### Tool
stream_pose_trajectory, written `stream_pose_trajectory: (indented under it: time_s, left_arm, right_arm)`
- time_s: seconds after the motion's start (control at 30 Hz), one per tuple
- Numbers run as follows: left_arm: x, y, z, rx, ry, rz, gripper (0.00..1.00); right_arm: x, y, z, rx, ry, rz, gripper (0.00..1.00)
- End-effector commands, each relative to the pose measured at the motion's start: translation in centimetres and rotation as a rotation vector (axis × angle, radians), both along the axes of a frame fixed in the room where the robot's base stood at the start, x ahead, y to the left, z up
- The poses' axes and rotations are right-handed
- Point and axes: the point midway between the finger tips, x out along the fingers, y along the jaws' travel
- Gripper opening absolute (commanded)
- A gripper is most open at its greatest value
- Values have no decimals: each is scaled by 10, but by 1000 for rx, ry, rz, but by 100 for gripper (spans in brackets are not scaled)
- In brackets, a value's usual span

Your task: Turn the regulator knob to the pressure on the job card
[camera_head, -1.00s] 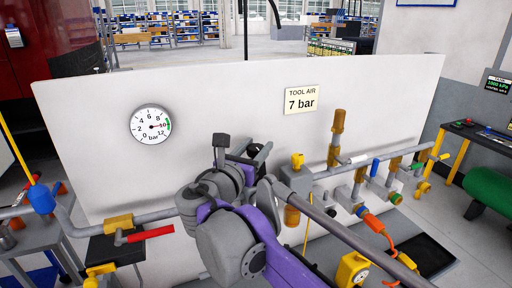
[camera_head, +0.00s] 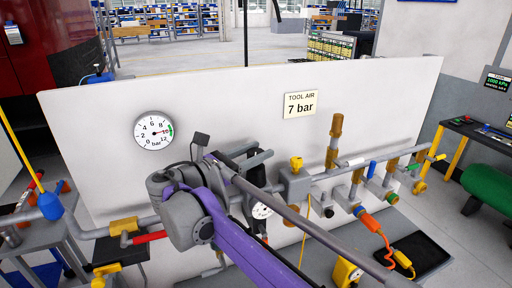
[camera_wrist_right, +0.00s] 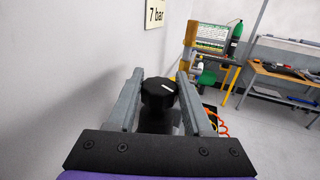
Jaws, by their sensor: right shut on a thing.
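The job card (camera_head: 300,104) on the white panel reads "TOOL AIR 7 bar". The round gauge (camera_head: 154,130) is on the panel to its left, and its needle points right, close to the 10. My right gripper (camera_head: 264,152) is in front of the panel below the card. In the right wrist view its jaws (camera_wrist_right: 160,76) are shut on the black regulator knob (camera_wrist_right: 158,93), one finger on each side. The knob's top shows a white mark pointing to the right. In the head view my gripper and arm largely hide the knob. My left gripper is not in view.
A pipe line with valves and brass fittings (camera_head: 335,130) runs right of my gripper. A red-handled valve (camera_head: 150,237) is at the left. A small gauge (camera_head: 261,211) shows beneath my gripper. An orange hose (camera_head: 372,222) hangs at the right.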

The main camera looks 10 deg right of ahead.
Motion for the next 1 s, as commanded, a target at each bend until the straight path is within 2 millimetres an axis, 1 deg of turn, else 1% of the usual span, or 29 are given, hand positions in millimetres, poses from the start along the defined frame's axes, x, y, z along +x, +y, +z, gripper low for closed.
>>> stream_pose_trajectory:
  time_s: [0.03,0.23,0.67,0.7,0.83,1.0]
  left_arm:
    - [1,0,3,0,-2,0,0]
    - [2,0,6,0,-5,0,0]
    - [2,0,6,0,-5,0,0]
    - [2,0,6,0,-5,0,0]
    - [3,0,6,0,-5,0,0]
    - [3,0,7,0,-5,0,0]
  right_arm:
    - [1,1,1,0,-1,-18,0]
    - [1,0,0,1,1,-64,0]
    - [0,0,-1,1,1,-73,0]
    - [0,0,-1,1,1,-73,58]
    - [0,0,-1,0,0,-73,81]
    - [0,0,0,0,0,-73,81]
